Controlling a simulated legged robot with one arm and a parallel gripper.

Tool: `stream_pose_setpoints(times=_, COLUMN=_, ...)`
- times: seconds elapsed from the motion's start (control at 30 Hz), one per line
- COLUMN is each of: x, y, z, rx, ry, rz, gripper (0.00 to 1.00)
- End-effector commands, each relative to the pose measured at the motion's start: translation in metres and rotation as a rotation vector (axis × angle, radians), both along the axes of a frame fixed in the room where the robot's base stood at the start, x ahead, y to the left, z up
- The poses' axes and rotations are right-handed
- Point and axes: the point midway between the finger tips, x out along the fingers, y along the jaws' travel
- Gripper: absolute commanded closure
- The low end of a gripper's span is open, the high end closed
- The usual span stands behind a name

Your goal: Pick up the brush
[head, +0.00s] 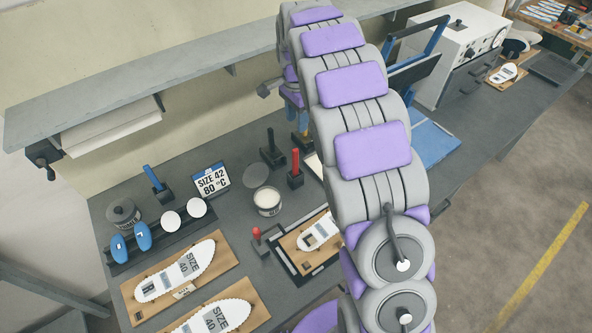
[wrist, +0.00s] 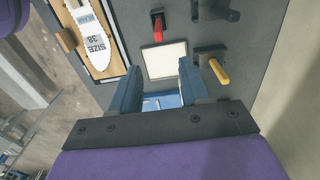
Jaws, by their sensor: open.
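I cannot tell for certain which item is the brush. Candidates are handled tools upright in small black stands: one with a red handle (head: 295,162), one with a black handle (head: 271,143), and one with a blue handle (head: 152,178) farther left. The wrist view shows the red handle (wrist: 158,27) and a yellow handle (wrist: 218,71), just right of my gripper's fingers. My gripper (wrist: 158,66) is open and empty, with its blue fingers apart over a pale square plate (wrist: 166,60). In the head view my arm hides most of the gripper.
A white tub (head: 267,202), a size sign (head: 211,180) and insole boards (head: 181,278) lie on the grey bench. A shelf (head: 150,75) runs along the wall above. A white machine (head: 460,50) and a blue-framed press (head: 432,140) stand to the right.

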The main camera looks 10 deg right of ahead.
Motion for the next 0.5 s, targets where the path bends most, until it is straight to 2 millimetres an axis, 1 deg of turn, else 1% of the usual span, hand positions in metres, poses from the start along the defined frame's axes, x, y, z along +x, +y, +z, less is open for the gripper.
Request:
stream_pose_setpoints(times=0.03, x=-0.001, y=0.0, z=-0.012, rx=0.0, ry=0.003, rz=0.001, gripper=0.54)
stream_pose_setpoints(times=0.3, x=-0.001, y=-0.004, z=-0.067, rx=0.003, ry=0.004, rz=0.001, gripper=0.54)
stream_pose_setpoints(times=0.4, x=-0.001, y=-0.005, z=-0.084, rx=0.004, ry=0.004, rz=0.002, gripper=0.54)
stream_pose_setpoints(times=0.5, x=-0.001, y=-0.004, z=-0.096, rx=0.004, ry=0.002, rz=0.002, gripper=0.54)
